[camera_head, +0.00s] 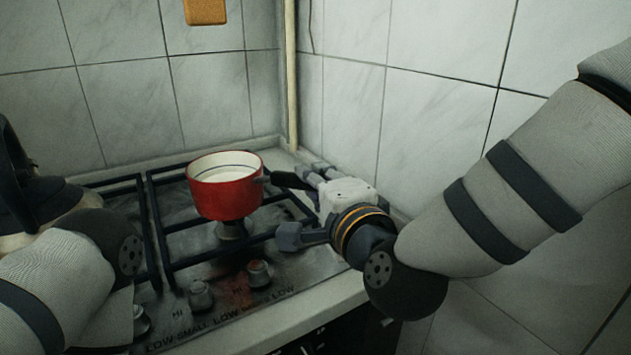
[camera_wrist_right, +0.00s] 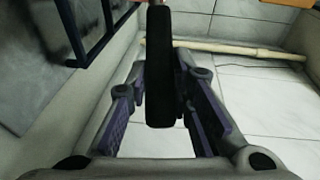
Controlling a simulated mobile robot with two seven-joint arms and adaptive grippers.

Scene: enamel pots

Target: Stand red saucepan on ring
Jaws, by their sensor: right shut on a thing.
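The red saucepan (camera_head: 226,197) is upright with a pale inside, over the right part of the hob (camera_head: 190,300). A burner (camera_head: 231,230) shows just below its base; I cannot tell whether the pan touches the bars. Its black handle (camera_head: 285,180) points right toward my right gripper (camera_head: 312,188). In the right wrist view the handle (camera_wrist_right: 159,70) lies between the two fingers of my right gripper (camera_wrist_right: 165,100), which is shut on it. My left arm comes in at the lower left, but its gripper does not show.
Dark support bars (camera_head: 158,235) cross the hob, with knobs (camera_head: 260,273) along its front. A dark rounded object (camera_head: 12,180) stands at the left edge, partly hidden. Tiled walls (camera_head: 430,100) close off the back and right. A pale pipe (camera_head: 291,80) runs up the corner.

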